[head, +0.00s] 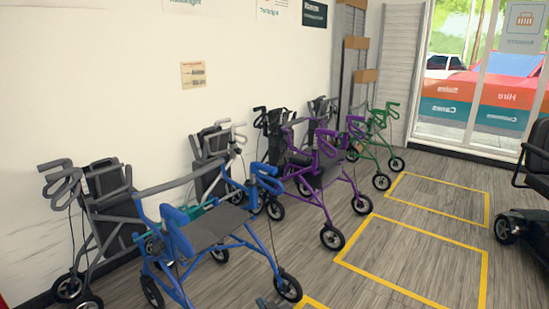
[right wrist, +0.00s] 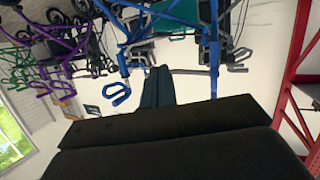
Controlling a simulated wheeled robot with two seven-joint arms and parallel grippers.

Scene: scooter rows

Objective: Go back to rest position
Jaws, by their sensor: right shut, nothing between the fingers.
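My right gripper (right wrist: 158,72) shows in the right wrist view as dark fingers close together, shut with nothing held. In the head view only a small dark tip of it (head: 268,303) shows at the bottom edge, in front of the blue walker (head: 215,226). The blue walker stands on the wood floor, and its frame also shows in the upper part of the right wrist view (right wrist: 180,20), which is turned over. I cannot tell the gap between gripper and walker. My left gripper is not in view.
Grey walkers (head: 105,200) stand along the white wall. Purple (head: 318,180) and green (head: 378,140) walkers stand farther back. Yellow floor outlines (head: 412,262) mark clear floor on the right. A black mobility scooter (head: 530,200) is at the right edge. A red rack (right wrist: 297,60) shows in the wrist view.

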